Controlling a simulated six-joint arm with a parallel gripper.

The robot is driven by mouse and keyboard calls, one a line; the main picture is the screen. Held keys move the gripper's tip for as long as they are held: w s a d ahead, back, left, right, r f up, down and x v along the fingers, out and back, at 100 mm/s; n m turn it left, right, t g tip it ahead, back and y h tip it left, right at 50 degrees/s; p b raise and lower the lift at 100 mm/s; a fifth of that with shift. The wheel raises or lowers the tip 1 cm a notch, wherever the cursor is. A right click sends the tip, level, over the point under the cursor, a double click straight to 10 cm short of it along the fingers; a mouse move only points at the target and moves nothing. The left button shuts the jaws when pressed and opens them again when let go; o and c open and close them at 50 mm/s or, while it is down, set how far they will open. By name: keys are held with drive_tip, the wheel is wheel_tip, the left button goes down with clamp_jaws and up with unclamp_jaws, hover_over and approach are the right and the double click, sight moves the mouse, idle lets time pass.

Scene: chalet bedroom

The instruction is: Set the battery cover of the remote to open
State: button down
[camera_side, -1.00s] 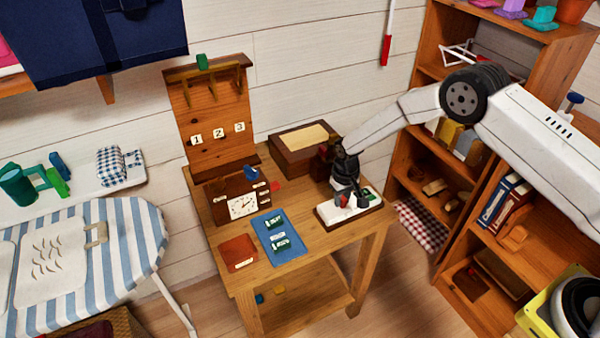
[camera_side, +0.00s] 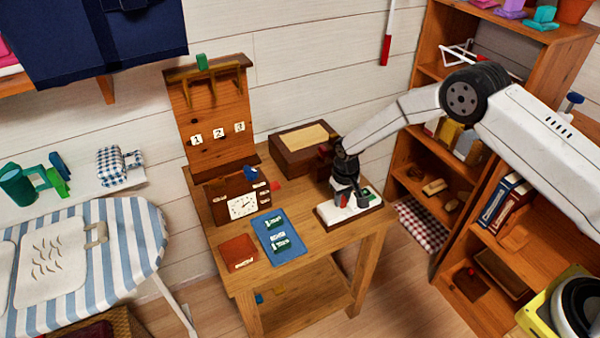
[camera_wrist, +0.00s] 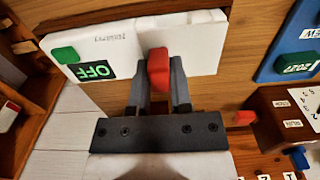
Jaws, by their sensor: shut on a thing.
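No remote or battery cover can be made out for sure. A white device (camera_side: 330,213) with a dark wooden base lies on the table's right side. In the wrist view the white device (camera_wrist: 205,40) carries a green piece (camera_wrist: 66,55), a dark label reading OFF (camera_wrist: 94,70) and small lettering. A red block (camera_wrist: 158,62) stands on its white top. My gripper (camera_wrist: 160,78) is shut on the red block, one finger on each side. In the side view my gripper (camera_side: 352,198) is down over the device and partly hides it.
A blue mat (camera_side: 262,220) with green pieces, a red-brown box (camera_side: 238,253) and a clock box (camera_side: 222,207) lie to the left. A wooden box (camera_side: 300,165) stands behind, near a numbered hook board (camera_side: 213,110). A shelf (camera_side: 410,190) rises at right.

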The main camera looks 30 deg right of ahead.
drive_tip(key=shift+a, duration=3.25)
drive_tip(key=c, duration=0.5)
unclamp_jaws()
drive_tip(key=shift+r, duration=0.1)
drive_tip(key=shift+r, duration=3.8)
